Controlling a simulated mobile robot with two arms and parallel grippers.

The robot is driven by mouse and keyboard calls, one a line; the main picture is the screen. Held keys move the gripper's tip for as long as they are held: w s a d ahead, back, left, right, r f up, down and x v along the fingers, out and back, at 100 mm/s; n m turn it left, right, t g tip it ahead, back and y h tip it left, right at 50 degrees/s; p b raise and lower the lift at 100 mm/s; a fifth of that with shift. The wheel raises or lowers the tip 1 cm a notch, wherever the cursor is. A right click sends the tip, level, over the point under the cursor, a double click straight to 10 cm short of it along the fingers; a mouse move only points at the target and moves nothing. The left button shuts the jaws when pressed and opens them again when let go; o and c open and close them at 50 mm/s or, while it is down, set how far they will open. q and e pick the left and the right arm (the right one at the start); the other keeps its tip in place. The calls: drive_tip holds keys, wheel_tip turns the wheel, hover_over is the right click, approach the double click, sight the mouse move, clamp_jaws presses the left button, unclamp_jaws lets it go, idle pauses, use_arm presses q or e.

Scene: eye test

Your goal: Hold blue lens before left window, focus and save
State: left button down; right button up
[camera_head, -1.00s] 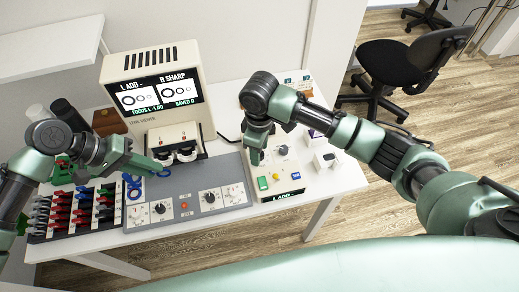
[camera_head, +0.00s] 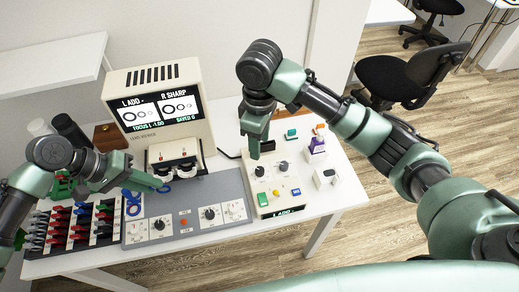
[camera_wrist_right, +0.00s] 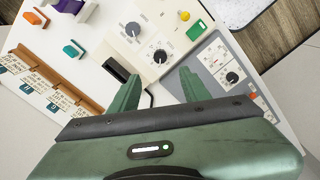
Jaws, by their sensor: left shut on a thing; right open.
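My left gripper (camera_head: 160,183) is shut on the blue lens (camera_head: 165,189), a small ring just in front of and below the left window (camera_head: 161,170) in the picture. I cannot tell whether the ring lines up with that window. The lens viewer (camera_head: 142,137) has a screen (camera_head: 158,108) reading "L ADD", "R SHARP", "FOCUS L -1.00" and a saved count. My right gripper (camera_head: 254,150) is open and empty above the back of the control box (camera_head: 272,190); it also shows in the right wrist view (camera_wrist_right: 160,85). The box has dark knobs (camera_wrist_right: 160,56), a yellow button (camera_wrist_right: 184,15) and a green button (camera_wrist_right: 196,30).
A grey panel (camera_head: 185,222) with dials lies in front of the viewer.

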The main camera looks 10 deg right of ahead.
drive_tip(key=shift+r, duration=0.25)
wheel_tip(320, 180, up, 12)
idle(0.6)
drive_tip(key=shift+f, duration=0.15)
idle(1.3)
drive_tip(key=m, duration=0.9)
approach(260, 170)
wheel_tip(260, 170, down, 9)
drive_tip(key=shift+r, duration=0.15)
drive_tip(key=shift+c, duration=0.4)
clamp_jaws()
